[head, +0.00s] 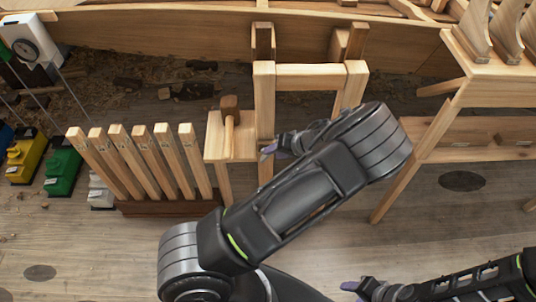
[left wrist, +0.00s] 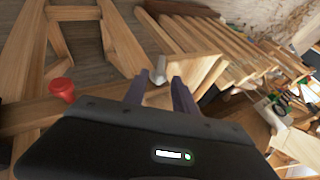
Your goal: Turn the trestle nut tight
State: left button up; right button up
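The wooden trestle (head: 265,85) stands in front of the hull, with two posts and a crossbar. In the left wrist view a small grey metal piece (left wrist: 160,69) shows by its timber, just beyond and between my fingertips; it may be the nut, but its shape is unclear. A red round knob (left wrist: 62,89) sits to the left on the timber. My left gripper (head: 271,149) is at the trestle's left post; its two fingers (left wrist: 159,88) are apart, with nothing visibly clamped. The nut is not discernible in the head view. My right gripper (head: 352,288) is low, partly cut off, its opening unclear.
Several upright wooden slats (head: 145,165) stand in a rack further left. A wooden bench (head: 465,95) stands right. Yellow (head: 25,158) and green (head: 62,170) boxes are at far left.

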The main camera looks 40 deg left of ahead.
aim_at(268, 157)
pick_arm(q)
jog(key=x, duration=0.5)
jog(key=shift+a+f, duration=0.1)
jog(key=shift+f, duration=0.05)
grip_shut()
